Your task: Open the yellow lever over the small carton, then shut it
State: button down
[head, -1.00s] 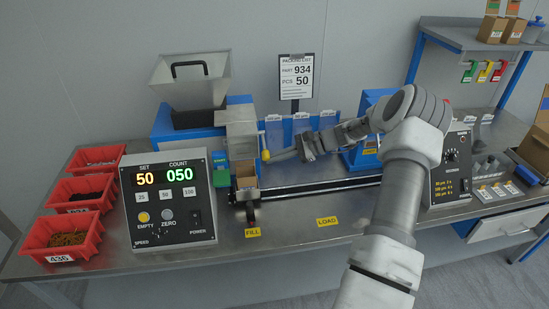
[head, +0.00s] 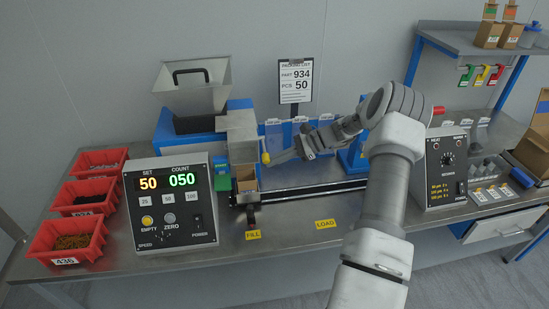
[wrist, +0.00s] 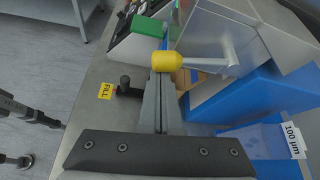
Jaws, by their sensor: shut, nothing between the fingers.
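The yellow lever knob (head: 265,158) hangs low at the right side of the grey feeder box, above and right of the small carton. In the wrist view the yellow knob (wrist: 167,61) sits on a pale rod running right to the grey housing. The small open brown carton (head: 246,184) stands under the feeder outlet; part of the carton (wrist: 190,78) shows behind the lever in the wrist view. My gripper (head: 273,160) is shut and empty, its tips right at the knob; in the wrist view the fingertips (wrist: 164,76) appear against its lower edge. I cannot tell whether they touch.
The counter box (head: 175,200) reads SET 50, COUNT 050, left of the carton. A dark rail (head: 315,189) runs right from the carton. Blue bins (head: 300,135) stand behind my gripper. Red trays (head: 68,238) line the left edge.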

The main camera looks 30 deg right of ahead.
jog(key=r+m+g+p, duration=0.1)
jog(key=r, duration=0.1)
jog(key=r+m+g+y+p, duration=0.1)
jog(key=r+m+g+p, duration=0.1)
jog(key=r, duration=0.1)
jog(key=shift+s+a+r+m+p, duration=0.1)
jog(key=shift+s+m+p, duration=0.1)
jog(key=shift+m+p, duration=0.1)
jog(key=shift+r, duration=0.1)
dwell(0.7)
jog(key=s+d+b, duration=0.2)
jog(key=d, duration=0.7)
jog(key=shift+s+r+b, duration=0.15)
jog(key=shift+r+b, duration=0.2)
jog(key=shift+b, duration=0.05)
